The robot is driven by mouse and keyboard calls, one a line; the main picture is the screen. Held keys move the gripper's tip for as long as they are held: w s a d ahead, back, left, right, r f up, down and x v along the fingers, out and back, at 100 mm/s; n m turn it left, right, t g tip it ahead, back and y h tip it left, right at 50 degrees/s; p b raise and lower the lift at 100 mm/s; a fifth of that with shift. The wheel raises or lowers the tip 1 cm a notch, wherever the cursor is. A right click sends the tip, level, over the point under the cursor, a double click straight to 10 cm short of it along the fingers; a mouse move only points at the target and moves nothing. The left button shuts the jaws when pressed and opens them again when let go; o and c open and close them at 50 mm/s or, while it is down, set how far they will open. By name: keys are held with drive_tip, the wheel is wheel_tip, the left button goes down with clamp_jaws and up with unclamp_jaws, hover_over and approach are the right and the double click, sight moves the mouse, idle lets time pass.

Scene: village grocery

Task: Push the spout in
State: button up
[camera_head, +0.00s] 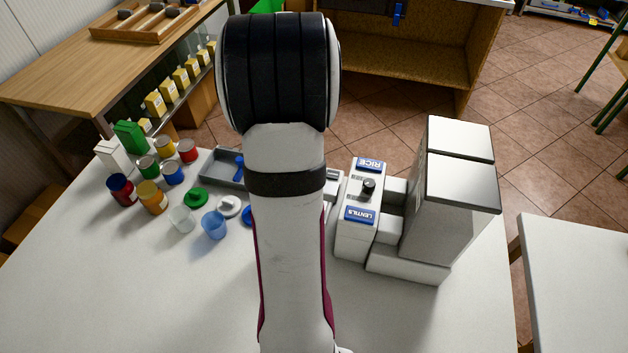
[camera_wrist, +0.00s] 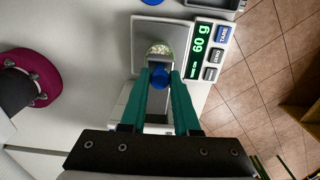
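The dispenser (camera_head: 357,237) stands right of centre on the white table in the head view, with blue RICE and LENTILS labels and a black knob (camera_head: 368,187). Two grey hoppers (camera_head: 450,205) stand beside it. In the wrist view my gripper (camera_wrist: 161,73) has two teal fingers spaced apart. A round blue part (camera_wrist: 160,77), which looks like the spout, lies between the fingertips. I cannot tell whether they press on it. Just beyond it a round cup with pale green contents (camera_wrist: 159,52) stands on the scale (camera_wrist: 152,32), which reads 60 g. In the head view my arm hides the gripper.
Left of my arm in the head view are several cans and jars (camera_head: 152,197), a blue cup (camera_head: 214,225), a clear cup (camera_head: 182,219), a green lid (camera_head: 197,197) and a grey tray (camera_head: 222,165). The table's front left is clear.

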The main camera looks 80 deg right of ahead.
clamp_jaws()
drive_tip(key=shift+s, duration=4.25)
drive_tip(key=o, duration=0.7)
unclamp_jaws()
wheel_tip(320, 180, up, 7)
